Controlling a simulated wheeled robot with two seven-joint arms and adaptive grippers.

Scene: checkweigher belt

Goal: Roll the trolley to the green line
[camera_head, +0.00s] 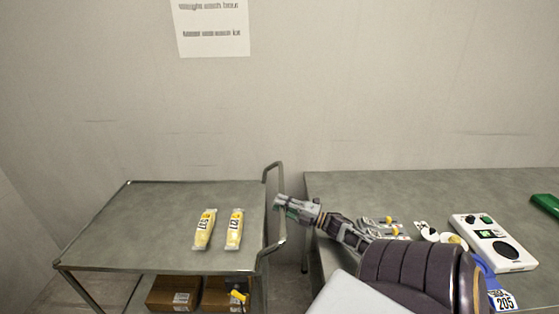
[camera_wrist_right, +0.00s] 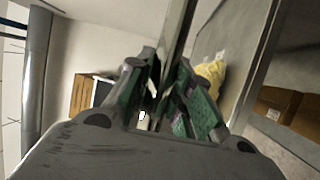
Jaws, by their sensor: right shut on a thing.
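The trolley (camera_head: 150,222) is a grey metal cart at the left, with a flat top and a lower shelf. Its push handle (camera_head: 273,172) rises at its right end. My right gripper (camera_head: 280,203) is at this handle, and in the right wrist view its green-padded fingers (camera_wrist_right: 165,100) are shut around the handle bar (camera_wrist_right: 178,35). Two yellow packs (camera_head: 204,230) (camera_head: 234,230) lie on the trolley top, and one yellow pack (camera_wrist_right: 212,75) shows in the right wrist view. The green line is not visible in either view. My left gripper is not in view.
A grey table (camera_head: 400,182) stands right of the trolley, with a narrow gap between. It holds a white control box (camera_head: 492,243), a green object (camera_head: 546,204), a blue tag marked 205 (camera_head: 502,300) and small parts. Cardboard boxes (camera_head: 172,294) sit on the trolley's lower shelf. A wall is behind.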

